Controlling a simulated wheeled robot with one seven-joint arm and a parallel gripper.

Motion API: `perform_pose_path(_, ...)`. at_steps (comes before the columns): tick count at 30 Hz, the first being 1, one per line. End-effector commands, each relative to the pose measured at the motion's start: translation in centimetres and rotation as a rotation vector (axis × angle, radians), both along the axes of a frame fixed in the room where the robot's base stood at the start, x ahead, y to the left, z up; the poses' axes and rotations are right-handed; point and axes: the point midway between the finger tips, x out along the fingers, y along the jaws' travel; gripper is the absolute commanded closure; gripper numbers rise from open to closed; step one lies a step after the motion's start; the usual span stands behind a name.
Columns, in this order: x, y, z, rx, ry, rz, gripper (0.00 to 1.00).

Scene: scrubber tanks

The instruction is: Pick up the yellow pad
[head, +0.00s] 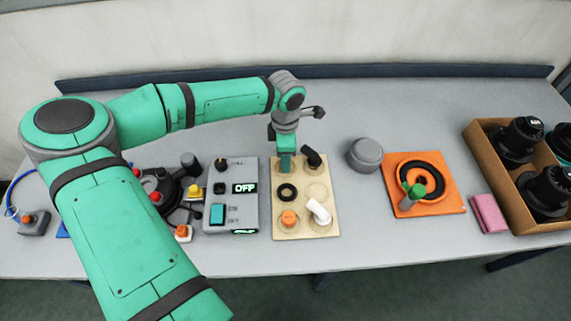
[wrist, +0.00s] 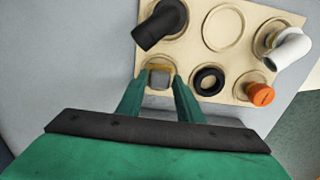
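The wooden board (head: 263,216) lies on the table in the head view and holds several small parts in round recesses. In the wrist view, a small grey block with yellow edges, which looks like the yellow pad (wrist: 159,77), sits in the board's near-left recess. My gripper (wrist: 160,82) points down at it, one finger on each side. The fingers stand apart, with thin gaps to the pad's sides. In the head view my gripper (head: 285,165) is over the board's far-left corner and hides the pad.
A black elbow (wrist: 161,24) stands close beyond the pad, and a black ring (wrist: 209,80) lies just right of it. The board also holds a white elbow (head: 318,210) and an orange cap (head: 289,218). A grey control box (head: 231,215) is left of the board.

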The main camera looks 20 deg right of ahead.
Motion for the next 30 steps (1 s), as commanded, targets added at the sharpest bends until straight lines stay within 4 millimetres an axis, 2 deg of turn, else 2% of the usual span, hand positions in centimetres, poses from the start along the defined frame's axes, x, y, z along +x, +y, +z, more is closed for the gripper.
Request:
perform_pose_path(1,0.0,0.0,0.0,0.0,0.0,0.001,0.8)
perform_pose_path(3,0.0,0.0,0.0,0.0,0.0,0.001,0.95)
perform_pose_path(13,0.0,-0.1,0.1,0.0,0.0,-0.001,0.95)
perform_pose_path(17,0.0,-0.1,0.7,-0.001,-0.001,-0.002,0.95)
perform_pose_path(23,0.0,-0.1,3.2,0.0,-0.002,-0.002,0.95)
perform_pose_path(30,-3.8,-1.2,7.8,0.001,-0.003,-0.006,0.95)
